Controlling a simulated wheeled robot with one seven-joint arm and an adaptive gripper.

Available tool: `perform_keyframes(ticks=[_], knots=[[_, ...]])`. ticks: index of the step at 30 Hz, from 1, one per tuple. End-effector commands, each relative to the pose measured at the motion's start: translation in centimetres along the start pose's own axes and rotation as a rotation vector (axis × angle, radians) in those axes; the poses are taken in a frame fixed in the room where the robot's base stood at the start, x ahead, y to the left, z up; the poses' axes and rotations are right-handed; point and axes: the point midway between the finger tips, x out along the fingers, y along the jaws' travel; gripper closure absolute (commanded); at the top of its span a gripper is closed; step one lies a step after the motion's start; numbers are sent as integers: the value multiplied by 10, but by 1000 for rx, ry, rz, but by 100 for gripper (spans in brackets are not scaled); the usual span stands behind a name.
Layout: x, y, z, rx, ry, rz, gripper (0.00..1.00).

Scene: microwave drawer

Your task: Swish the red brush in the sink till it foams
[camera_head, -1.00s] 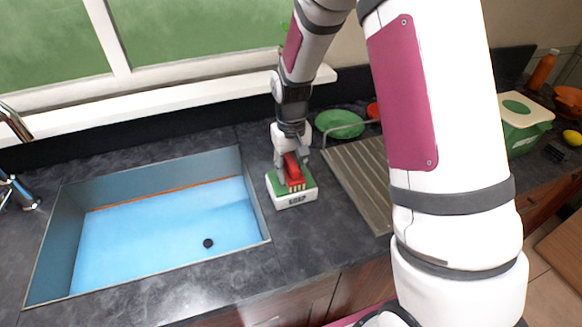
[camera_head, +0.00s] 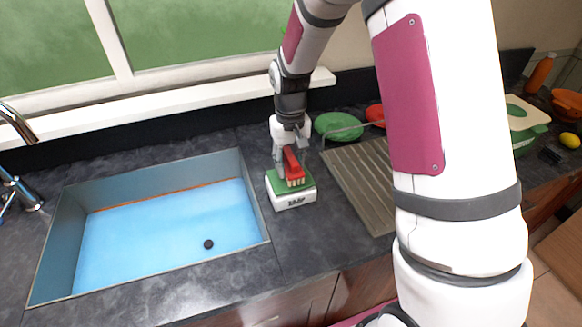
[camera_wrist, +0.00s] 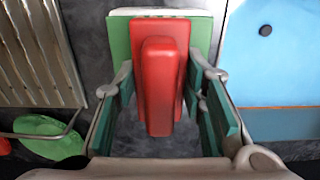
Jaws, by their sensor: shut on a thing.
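The red brush (camera_head: 291,164), with pale bristles pointing down, is upright at or just above the green top of a white soap box (camera_head: 293,200). I cannot tell whether the bristles touch it. My gripper (camera_head: 291,155) is shut on the brush from above. In the wrist view, the red brush (camera_wrist: 160,85) lies between the two fingers of my gripper (camera_wrist: 165,100), over the green top. The sink (camera_head: 254,185) is just left of the box. It holds light blue water with a dark round spot, and no foam shows.
A ribbed drainboard (camera_head: 355,185) with a wire rack and a green plate (camera_head: 338,125) stand to the right. A chrome faucet (camera_head: 15,120) is at the far left. A window sill runs behind. Bare dark counter borders the sink's front.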

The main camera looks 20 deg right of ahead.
Motion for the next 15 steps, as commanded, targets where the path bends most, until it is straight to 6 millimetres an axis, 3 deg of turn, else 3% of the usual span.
perform_keyframes(ticks=[15], knots=[[-37, 0, 0, 0, 2, 0, 85]])
